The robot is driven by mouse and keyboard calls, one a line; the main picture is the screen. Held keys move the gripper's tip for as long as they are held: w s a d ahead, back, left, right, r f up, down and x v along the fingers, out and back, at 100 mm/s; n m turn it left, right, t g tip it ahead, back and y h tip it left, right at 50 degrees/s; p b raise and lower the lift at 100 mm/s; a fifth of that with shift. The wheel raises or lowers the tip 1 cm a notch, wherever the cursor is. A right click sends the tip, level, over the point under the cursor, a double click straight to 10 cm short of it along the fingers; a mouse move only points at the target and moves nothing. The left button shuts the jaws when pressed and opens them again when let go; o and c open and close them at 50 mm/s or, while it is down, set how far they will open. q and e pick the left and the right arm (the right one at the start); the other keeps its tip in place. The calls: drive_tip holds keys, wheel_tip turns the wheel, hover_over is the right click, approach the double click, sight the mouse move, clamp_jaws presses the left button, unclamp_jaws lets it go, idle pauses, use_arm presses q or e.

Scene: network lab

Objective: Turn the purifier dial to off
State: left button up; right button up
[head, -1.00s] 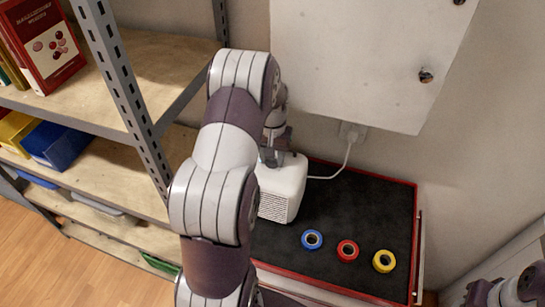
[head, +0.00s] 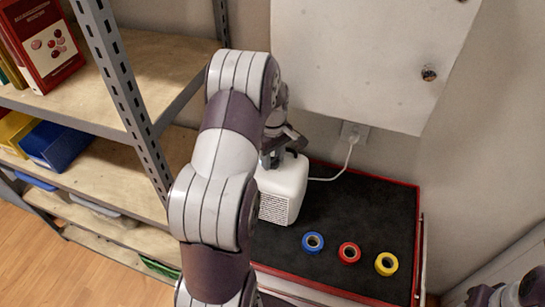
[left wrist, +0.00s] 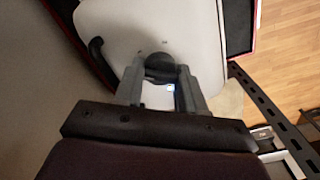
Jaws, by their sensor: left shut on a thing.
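The white purifier (head: 283,190) stands upright on the black top of a red-edged cart, and its front grille shows in the head view. Its top panel (left wrist: 195,40) fills the middle of the left wrist view. The dark round dial (left wrist: 160,62) sits on that panel between my fingers. My left gripper (left wrist: 161,76) is shut on the dial from above; in the head view the left gripper (head: 277,155) is partly hidden by my arm. A small bluish-white light shows between the fingers. The dial's pointer and markings are too small to read.
Blue (head: 313,242), red (head: 349,252) and yellow (head: 386,263) tape rolls lie on the cart top (head: 375,205). A white wall cabinet (head: 365,60) hangs above. A cable runs to a wall socket (head: 353,131). A metal shelf (head: 130,95) stands left.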

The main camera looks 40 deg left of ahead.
use_arm(q)
drive_tip(key=n, duration=0.6)
drive_tip(key=shift+w+a+r, duration=0.1)
drive_tip(key=shift+w+r, duration=0.05)
drive_tip(key=shift+r, duration=0.05)
idle(0.5)
drive_tip(key=o, duration=1.1)
drive_tip(key=shift+c, duration=0.2)
drive_tip(key=shift+b, duration=0.3)
